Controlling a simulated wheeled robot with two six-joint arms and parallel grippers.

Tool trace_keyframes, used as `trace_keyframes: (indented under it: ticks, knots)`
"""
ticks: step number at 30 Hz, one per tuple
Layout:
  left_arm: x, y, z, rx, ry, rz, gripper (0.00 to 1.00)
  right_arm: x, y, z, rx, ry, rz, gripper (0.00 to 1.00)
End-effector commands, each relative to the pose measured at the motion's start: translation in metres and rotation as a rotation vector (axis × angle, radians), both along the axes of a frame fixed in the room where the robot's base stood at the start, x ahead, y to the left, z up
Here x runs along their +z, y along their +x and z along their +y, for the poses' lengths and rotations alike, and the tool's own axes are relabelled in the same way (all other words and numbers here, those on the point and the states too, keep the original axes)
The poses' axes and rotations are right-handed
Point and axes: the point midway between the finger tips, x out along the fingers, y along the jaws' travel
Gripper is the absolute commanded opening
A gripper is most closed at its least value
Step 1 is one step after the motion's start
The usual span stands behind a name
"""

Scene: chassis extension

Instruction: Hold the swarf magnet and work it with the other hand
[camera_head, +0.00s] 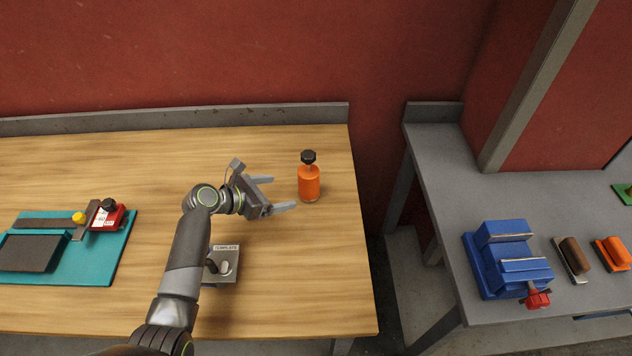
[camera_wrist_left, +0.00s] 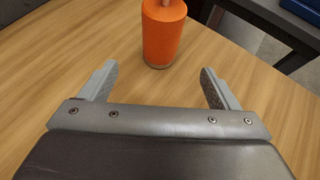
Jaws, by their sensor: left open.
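The swarf magnet (camera_head: 309,183) appears to be the orange cylinder with a narrow neck and a black knob on top. It stands upright on the wooden bench, near its right end. My left gripper (camera_head: 281,193) is open and empty, just left of the cylinder, with its fingers pointing towards it. In the left wrist view, the orange body (camera_wrist_left: 162,36) is just beyond the open fingertips (camera_wrist_left: 158,72) and roughly centred between them, and its top is cut off. My right gripper is not in view.
A grey block marked TEMPLATE (camera_head: 225,262) sits beside my left forearm. A teal mat (camera_head: 118,262) at left carries a dark plate and a red block with a black knob. A grey bench (camera_head: 440,170) at right, across a gap, holds a blue vise (camera_head: 507,262) and brushes.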

Motion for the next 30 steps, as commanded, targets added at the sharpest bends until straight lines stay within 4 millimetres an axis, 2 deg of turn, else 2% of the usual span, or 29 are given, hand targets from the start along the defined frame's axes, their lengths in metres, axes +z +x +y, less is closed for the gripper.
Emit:
trace_keyframes:
  ticks: [2,5,12,20,30]
  knots:
    - [-0.004,0.001,-0.001,0.000,-0.001,-0.001,0.83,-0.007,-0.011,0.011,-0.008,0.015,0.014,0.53]
    - [-0.007,0.003,-0.005,-0.001,-0.001,-0.001,0.83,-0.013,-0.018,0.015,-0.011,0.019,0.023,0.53]
    - [-0.023,0.015,-0.023,-0.002,-0.002,-0.003,0.83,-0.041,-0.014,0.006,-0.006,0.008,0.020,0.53]
    - [-0.036,0.030,-0.045,-0.002,-0.001,-0.002,0.83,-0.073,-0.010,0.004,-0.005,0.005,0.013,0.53]
    - [-0.048,0.047,-0.070,-0.001,0.000,0.000,0.83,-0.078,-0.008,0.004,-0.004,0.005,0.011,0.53]
